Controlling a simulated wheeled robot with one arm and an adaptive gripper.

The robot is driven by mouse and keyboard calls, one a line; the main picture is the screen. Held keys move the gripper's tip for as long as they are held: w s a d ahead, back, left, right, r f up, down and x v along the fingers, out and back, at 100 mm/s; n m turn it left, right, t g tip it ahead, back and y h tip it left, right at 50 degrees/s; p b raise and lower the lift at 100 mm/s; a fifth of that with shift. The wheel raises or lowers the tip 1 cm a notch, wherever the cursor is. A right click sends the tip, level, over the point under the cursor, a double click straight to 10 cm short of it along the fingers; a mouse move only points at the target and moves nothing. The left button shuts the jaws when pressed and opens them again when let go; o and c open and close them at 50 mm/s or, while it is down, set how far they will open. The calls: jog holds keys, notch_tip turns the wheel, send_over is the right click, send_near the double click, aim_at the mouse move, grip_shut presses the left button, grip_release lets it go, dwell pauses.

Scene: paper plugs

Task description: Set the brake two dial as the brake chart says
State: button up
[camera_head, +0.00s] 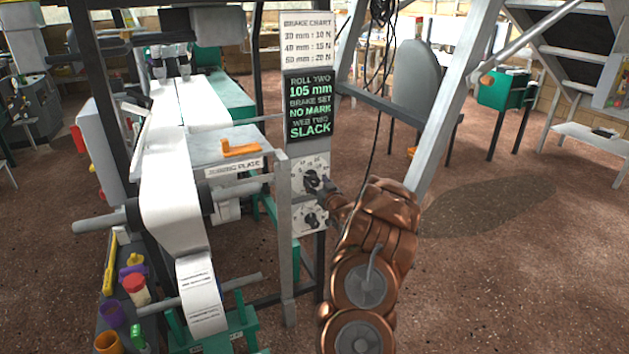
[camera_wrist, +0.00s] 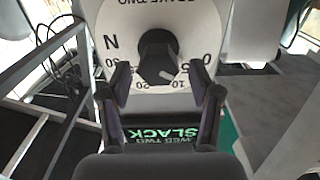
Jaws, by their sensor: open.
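The brake chart (camera_head: 309,38) is a white panel with lines that seem to read 30 mm : 10 N, 40 mm : 15 N, and a third ending 20 N. The dark screen (camera_head: 310,107) below reads roll two 105 mm, brake set no mark, web two slack. The brake two dial (camera_head: 298,172) is a white plate under the screen; it appears upside down in the wrist view (camera_wrist: 185,15). Its black knob (camera_wrist: 156,50) has a small pale mark towards lower right. My gripper (camera_wrist: 160,78) is open, its fingers apart around the knob's near end; contact is unclear.
A second dial (camera_head: 311,220) sits just below. A grey post (camera_head: 284,240) stands left of the dials. White paper web (camera_head: 172,190) and an orange handle (camera_head: 240,149) are at left. Bare floor (camera_head: 480,270) lies to the right.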

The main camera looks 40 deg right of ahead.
jog(key=shift+x, duration=1.1)
jog(key=shift+d, duration=0.1)
jog(key=c, duration=1.2)
